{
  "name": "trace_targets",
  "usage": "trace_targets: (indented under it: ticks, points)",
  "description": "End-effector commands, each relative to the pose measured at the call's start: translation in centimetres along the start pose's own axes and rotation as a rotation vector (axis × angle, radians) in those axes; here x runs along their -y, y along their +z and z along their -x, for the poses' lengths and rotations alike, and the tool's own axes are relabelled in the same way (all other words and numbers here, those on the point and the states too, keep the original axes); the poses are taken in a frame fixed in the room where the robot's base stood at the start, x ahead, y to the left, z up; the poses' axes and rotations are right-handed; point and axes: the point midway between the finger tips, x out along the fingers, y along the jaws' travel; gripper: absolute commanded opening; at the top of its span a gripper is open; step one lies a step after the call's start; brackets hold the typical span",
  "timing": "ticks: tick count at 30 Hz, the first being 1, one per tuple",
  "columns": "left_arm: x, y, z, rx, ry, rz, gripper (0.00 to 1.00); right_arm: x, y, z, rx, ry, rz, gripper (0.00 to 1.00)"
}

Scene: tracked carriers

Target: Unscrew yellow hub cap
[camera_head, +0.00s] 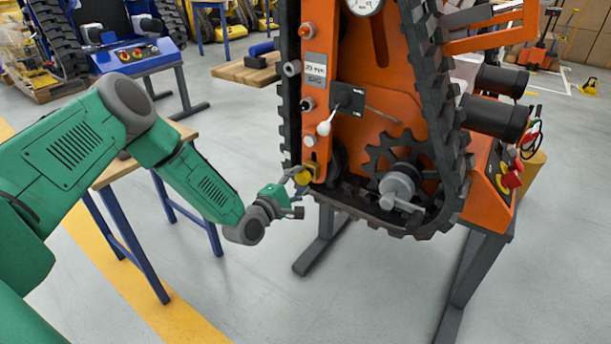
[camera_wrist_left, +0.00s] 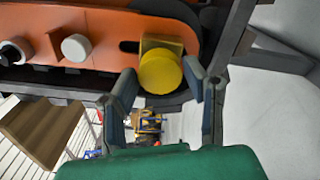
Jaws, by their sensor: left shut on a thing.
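The yellow hub cap (camera_head: 303,176) sits low on the left edge of the orange tracked carrier (camera_head: 350,135). It also shows in the left wrist view (camera_wrist_left: 160,72), round, in front of a yellow-brown square block (camera_wrist_left: 162,43). My left gripper (camera_head: 296,185) reaches it from the left and is shut on the cap. In the left wrist view its two fingers (camera_wrist_left: 166,84) stand on either side of the cap. Finger contact is hard to see there. My right gripper is in neither view.
Round knobs (camera_head: 306,104) and a white-tipped lever (camera_head: 324,128) lie above the cap. The black track (camera_head: 450,120) and a toothed sprocket (camera_head: 395,165) are to its right. A wooden-topped table (camera_head: 120,170) with blue legs stands beneath my left arm.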

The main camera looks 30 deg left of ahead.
Motion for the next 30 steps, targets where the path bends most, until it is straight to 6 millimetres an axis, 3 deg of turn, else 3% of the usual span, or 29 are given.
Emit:
trace_targets:
  ticks: [15, 30]
  points:
    - [-0.1, 0.0, 1.9, 0.0, 0.0, 0.0, 0.16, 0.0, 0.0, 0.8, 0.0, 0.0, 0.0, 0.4]
    - [0.0, 0.0, 2.4, 0.0, -0.001, 0.0, 0.16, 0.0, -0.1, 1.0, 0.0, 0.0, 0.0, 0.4]
